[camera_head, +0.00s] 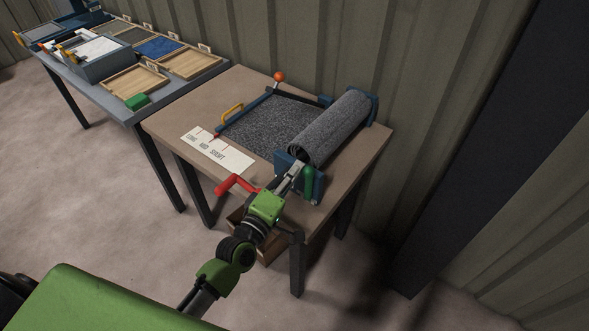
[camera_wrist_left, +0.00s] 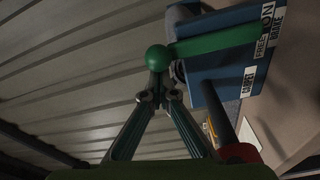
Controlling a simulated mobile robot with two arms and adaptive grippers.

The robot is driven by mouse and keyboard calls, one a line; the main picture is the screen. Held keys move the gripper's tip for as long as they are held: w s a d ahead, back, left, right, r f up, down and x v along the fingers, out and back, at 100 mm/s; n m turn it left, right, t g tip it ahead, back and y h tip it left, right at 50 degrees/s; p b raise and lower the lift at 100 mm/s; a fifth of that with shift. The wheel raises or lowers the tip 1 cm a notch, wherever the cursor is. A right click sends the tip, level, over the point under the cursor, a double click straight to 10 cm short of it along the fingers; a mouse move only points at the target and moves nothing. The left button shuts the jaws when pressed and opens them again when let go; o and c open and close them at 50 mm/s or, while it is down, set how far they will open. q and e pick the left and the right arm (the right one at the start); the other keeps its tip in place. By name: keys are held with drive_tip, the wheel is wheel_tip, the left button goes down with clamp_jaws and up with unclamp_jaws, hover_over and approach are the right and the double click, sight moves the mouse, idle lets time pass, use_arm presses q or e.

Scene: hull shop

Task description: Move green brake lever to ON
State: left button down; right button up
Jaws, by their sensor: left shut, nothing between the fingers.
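The green brake lever (camera_head: 309,178) is on the blue end bracket (camera_head: 286,165) of the roller, at the table's front right. In the left wrist view the lever (camera_wrist_left: 215,45) has a round green knob (camera_wrist_left: 157,57) at its left end and lies across the blue bracket, beside the labels FREE, ON and BRAKE (camera_wrist_left: 268,30). My left gripper (camera_head: 293,181) is shut and empty, close beside the lever. In the wrist view its fingertips (camera_wrist_left: 158,88) meet just below the knob; whether they touch it I cannot tell. My right gripper is out of view.
A grey carpet roll (camera_head: 332,128) lies across the table (camera_head: 190,105), with flat carpet beside it. A red crank (camera_head: 230,184) sticks out at the front edge near my left arm. A white LONG/MID/SHORT card (camera_head: 217,150) lies left. Another table (camera_head: 185,72) holds trays.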

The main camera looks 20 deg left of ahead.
use_arm(q)
drive_tip(key=s+d+f+m+h, duration=0.1)
drive_tip(key=s+d+f+m, duration=0.1)
drive_tip(key=d+m, duration=0.7)
drive_tip(key=shift+s+d+f+m+t+h+b, duration=0.35)
drive_tip(key=shift+s+m, duration=0.35)
drive_tip(key=shift+m, duration=0.3)
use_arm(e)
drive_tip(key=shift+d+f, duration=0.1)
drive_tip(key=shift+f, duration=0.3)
use_arm(q)
drive_tip(key=shift+s+f, duration=0.1)
drive_tip(key=shift+f, duration=0.05)
wheel_tip(320, 180, up, 4)
drive_tip(key=w+a+p, duration=0.1)
drive_tip(key=w+p, duration=0.1)
drive_tip(key=p, duration=0.1)
drive_tip(key=b+v, duration=0.3)
drive_tip(key=v, duration=0.7)
drive_tip(key=shift+s+a, duration=0.2)
drive_tip(key=shift+a, duration=0.25)
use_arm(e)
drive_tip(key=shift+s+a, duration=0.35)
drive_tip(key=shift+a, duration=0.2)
